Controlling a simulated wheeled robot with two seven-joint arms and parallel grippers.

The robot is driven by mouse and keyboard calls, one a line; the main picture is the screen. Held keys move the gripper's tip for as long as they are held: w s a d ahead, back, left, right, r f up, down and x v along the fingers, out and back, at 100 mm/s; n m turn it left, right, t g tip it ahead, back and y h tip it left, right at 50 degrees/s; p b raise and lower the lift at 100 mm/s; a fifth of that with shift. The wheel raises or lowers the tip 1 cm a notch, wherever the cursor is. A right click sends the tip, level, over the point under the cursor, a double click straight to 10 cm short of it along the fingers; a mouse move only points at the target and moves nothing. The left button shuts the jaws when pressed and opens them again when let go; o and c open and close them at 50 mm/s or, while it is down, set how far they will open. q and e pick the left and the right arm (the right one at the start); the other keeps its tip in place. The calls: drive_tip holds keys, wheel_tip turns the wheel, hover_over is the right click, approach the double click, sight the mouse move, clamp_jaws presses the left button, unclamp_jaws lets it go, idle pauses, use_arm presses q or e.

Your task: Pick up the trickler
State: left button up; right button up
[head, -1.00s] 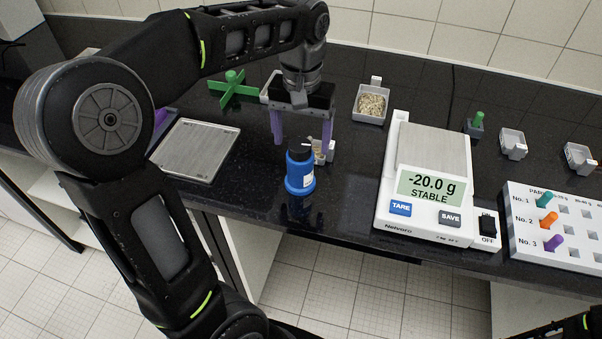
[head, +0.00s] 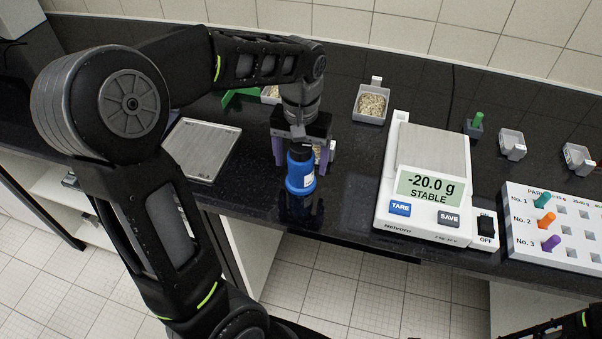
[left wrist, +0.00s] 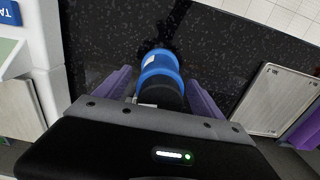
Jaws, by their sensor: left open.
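The trickler, which I take to be the blue, black-topped cylinder (head: 300,176), stands upright near the front edge of the black counter. It also shows in the left wrist view (left wrist: 160,68), between the purple fingers. My left gripper (head: 301,160) is open, low over the counter, with one finger on each side of the trickler's upper part. In the left wrist view, gaps show between the fingers and the trickler, so it is not gripped. A small pale part beside the trickler is mostly hidden by the gripper. My right gripper is not in view.
A white balance (head: 385,210) reading -20.0 g stands to the right. A metal plate (head: 203,150) lies to the left. A tray of pale grains (head: 371,104) is behind. A panel with coloured pegs (head: 560,252) is at far right. The counter's front edge is close.

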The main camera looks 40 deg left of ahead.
use_arm(q)
drive_tip(key=shift+c, duration=0.5)
clamp_jaws()
idle(0.7)
